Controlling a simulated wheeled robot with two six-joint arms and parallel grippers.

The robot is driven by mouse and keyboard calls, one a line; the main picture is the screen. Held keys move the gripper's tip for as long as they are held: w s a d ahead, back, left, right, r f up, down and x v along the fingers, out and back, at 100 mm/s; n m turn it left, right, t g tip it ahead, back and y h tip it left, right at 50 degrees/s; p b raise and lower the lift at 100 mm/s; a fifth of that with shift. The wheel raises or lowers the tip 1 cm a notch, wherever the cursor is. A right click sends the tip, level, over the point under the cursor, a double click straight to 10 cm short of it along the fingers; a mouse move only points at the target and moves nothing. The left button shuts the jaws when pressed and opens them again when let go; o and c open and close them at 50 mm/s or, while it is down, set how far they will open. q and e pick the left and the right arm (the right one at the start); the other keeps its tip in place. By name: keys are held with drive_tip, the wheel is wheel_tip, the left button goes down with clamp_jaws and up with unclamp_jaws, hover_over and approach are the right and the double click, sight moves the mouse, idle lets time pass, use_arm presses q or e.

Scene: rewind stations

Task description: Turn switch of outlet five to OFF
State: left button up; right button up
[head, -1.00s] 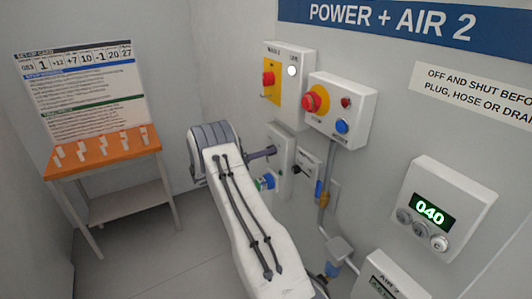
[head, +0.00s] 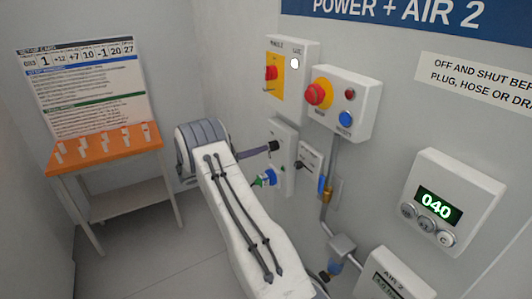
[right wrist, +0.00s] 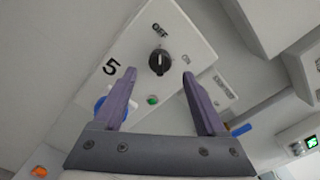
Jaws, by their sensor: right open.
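The outlet five box (right wrist: 185,35) is a pale plate marked "5", tilted in the right wrist view. Its black switch knob (right wrist: 159,63) has a white line that appears to point up at the OFF label; the ON label is to its right. A green lamp (right wrist: 152,99) sits below the knob. My right gripper (right wrist: 159,73) is open, with the knob just beyond and between its fingertips; I cannot tell whether they touch it. My left gripper is not in view.
A blue outlet fitting (head: 270,176) is below the gripper. A display reads 040 (head: 436,205). An orange-topped table (head: 105,150) stands at left. Floor between is clear.

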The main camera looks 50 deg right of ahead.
drive_tip(key=b+v, duration=0.1)
drive_tip(key=v, duration=0.5)
drive_tip(key=shift+a, duration=0.15)
